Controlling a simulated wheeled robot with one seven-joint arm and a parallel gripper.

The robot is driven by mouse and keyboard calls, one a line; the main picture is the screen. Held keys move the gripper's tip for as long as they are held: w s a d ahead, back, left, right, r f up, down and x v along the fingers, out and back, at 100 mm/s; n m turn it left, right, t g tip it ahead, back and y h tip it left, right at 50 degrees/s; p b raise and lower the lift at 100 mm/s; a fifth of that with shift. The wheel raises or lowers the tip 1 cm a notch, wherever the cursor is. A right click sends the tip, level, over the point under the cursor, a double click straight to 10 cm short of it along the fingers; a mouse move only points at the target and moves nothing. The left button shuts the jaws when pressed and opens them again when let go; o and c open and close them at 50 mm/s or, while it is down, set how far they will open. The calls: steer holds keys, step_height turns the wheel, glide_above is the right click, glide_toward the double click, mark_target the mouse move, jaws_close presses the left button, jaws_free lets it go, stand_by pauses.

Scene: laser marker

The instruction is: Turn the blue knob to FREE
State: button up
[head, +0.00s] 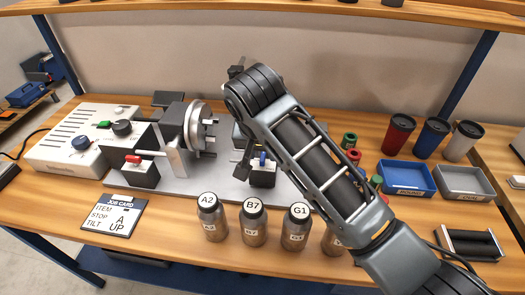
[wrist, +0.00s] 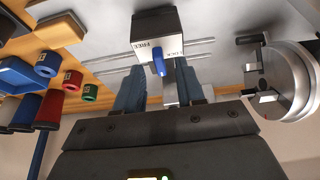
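The blue knob (head: 262,159) sits on a small box with a black and white casing (head: 262,179), at the middle of the grey machine plate. In the wrist view the knob (wrist: 158,62) is on the near face of the box (wrist: 157,28), between the printed words FREE at left and LOCK at right. It stands nearly upright in the picture; I cannot tell which word it points to. My gripper (wrist: 158,78) is open, its two blue-grey fingers on either side of the knob, with no clear contact. In the head view my arm hides most of the gripper.
A round chuck (head: 197,128) stands left of the knob. Labelled bottles (head: 253,221) stand in front. Blue (head: 407,178) and grey trays and cups are at right.

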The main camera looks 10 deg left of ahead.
steer(key=shift+w+f, duration=0.25)
steer(key=shift+f, duration=0.45)
jaws_close()
